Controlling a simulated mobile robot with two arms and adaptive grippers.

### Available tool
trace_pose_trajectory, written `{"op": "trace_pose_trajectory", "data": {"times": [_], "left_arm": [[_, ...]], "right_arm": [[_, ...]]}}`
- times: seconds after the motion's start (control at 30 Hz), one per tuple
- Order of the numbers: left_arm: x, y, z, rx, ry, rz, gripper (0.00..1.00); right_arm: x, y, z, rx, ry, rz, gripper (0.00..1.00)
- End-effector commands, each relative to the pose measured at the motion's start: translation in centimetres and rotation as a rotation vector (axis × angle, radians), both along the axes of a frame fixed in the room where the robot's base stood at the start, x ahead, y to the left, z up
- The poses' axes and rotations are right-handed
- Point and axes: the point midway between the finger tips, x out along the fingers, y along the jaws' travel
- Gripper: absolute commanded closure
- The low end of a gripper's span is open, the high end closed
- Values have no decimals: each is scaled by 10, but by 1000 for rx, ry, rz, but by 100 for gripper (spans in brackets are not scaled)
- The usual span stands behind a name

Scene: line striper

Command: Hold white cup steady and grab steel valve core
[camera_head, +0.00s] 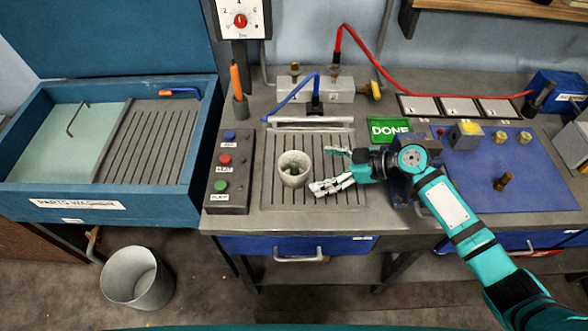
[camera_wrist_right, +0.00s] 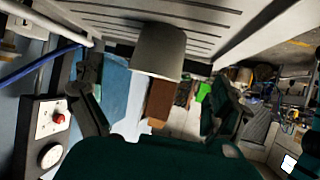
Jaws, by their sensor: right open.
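The white cup (camera_head: 285,178) stands upright on the grooved drain plate in the middle of the bench in the head view. A small dark piece (camera_head: 294,170) shows inside it; it may be the steel valve core, but it is too small to tell. My right gripper (camera_head: 328,170) is open just to the right of the cup, with its fingers pointing toward it and apart from it. In the right wrist view, the cup (camera_wrist_right: 158,48) appears inverted, ahead of the open, empty right gripper (camera_wrist_right: 158,82). My left gripper is not in view.
A button box (camera_head: 228,197) is left of the grooved plate (camera_head: 270,196). A blue mat (camera_head: 465,190) with brass parts lies right. A blue parts washer (camera_head: 190,150) is far left.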

Motion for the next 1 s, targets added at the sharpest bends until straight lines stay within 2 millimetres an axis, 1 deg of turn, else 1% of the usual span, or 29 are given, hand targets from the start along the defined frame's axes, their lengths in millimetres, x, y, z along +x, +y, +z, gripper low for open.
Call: {"op": "trace_pose_trajectory", "data": {"times": [0.03,0.1,0.23,0.27,0.3,0.5,0.7,0.97,1.0], "left_arm": [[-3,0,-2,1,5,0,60],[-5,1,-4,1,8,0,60],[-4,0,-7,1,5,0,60],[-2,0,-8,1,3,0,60],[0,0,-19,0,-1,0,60],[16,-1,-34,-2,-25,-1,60],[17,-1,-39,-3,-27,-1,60],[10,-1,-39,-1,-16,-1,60],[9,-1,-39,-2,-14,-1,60]], "right_arm": [[2,7,-4,2,1,1,0],[5,16,-10,1,1,1,0],[10,33,-19,1,1,0,0],[11,37,-21,1,1,2,0],[12,41,-29,0,-2,3,0],[18,58,-37,-1,-2,1,0],[20,66,-38,0,-1,0,0],[20,66,-37,-1,-1,0,0],[20,66,-37,-1,-1,0,3]]}}
